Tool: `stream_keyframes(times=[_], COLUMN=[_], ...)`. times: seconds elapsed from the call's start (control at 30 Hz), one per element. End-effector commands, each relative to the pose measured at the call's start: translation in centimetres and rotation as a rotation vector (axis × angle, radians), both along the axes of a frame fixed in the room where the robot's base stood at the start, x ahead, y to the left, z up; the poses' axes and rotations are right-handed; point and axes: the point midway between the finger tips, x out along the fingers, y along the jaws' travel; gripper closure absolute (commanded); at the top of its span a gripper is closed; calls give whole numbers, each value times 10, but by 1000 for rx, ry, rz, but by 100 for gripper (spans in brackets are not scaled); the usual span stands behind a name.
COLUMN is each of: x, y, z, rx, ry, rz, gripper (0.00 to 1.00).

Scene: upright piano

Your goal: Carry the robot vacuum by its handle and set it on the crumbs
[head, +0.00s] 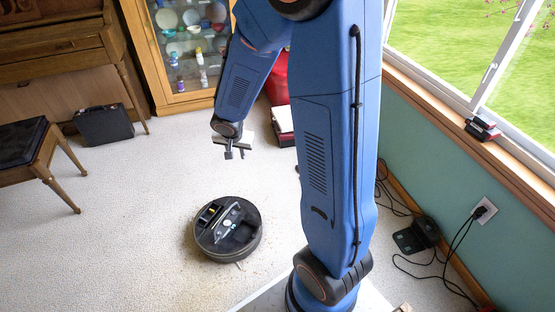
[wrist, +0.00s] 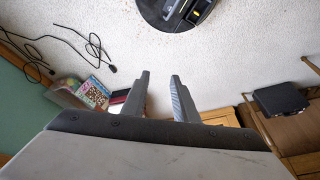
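The robot vacuum (head: 246,240), a dark round disc, lies flat on the pale carpet left of my arm's base. A light curved piece that looks like its handle (head: 230,216) shows on top. Small brown crumbs (head: 205,268) speckle the carpet around it, mostly on its near side; any beneath it are hidden. In the wrist view the vacuum (wrist: 170,22) is cut off by the top edge. My gripper (head: 235,152) hangs above the carpet beyond the vacuum, apart from it. In the wrist view its fingers (wrist: 160,82) stand apart with nothing between them.
A piano bench (head: 28,145) and a black case (head: 104,124) are at the left. A glass cabinet (head: 185,50) stands at the back. A charging dock (head: 415,235) and loose cables lie along the right wall. The carpet left of the vacuum is clear.

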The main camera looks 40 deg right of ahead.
Motion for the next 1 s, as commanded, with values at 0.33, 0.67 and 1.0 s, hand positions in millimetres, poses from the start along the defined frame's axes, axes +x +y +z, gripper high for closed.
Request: stream_keyframes(times=[0.33, 0.67, 1.0], x=[-60, -134, -219], y=[-20, -21, -4], z=[93, 154, 196], rx=[-102, -142, -139], ry=[5, 36, 49], rz=[125, 279, 495], gripper=[73, 73, 73])
